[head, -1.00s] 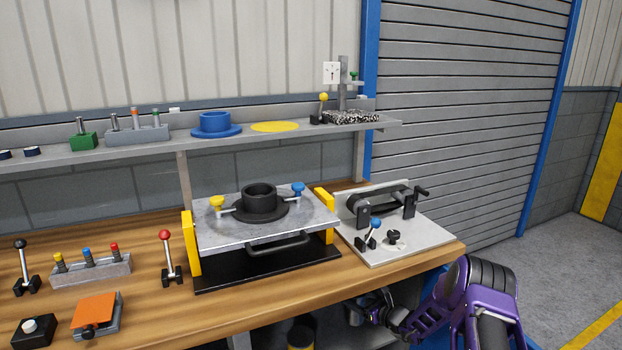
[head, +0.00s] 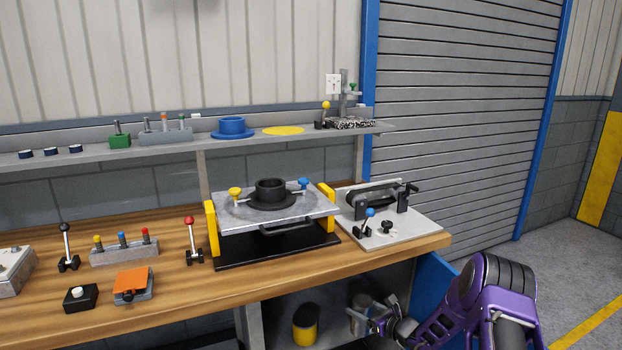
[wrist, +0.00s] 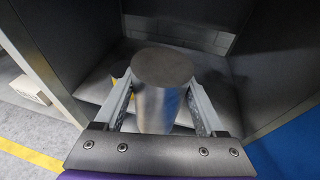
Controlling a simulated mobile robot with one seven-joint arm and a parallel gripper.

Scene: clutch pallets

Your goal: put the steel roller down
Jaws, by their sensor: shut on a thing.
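The steel roller (wrist: 160,95) is a plain grey metal cylinder. In the wrist view it stands between the two fingers of my gripper (wrist: 163,108), which is shut on it, with its round end toward the camera. In the head view my gripper (head: 376,324) is low under the right end of the workbench, with the roller (head: 359,314) roughly upright in it. A grey shelf surface (wrist: 92,88) lies below and behind the roller in the wrist view. I cannot tell whether the roller's lower end touches it.
A yellow and black cylinder (head: 305,328) stands left of my gripper under the bench. Dark side walls (wrist: 45,62) flank the space, and a blue panel (head: 436,284) is at the right. The workbench top (head: 180,286) is above.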

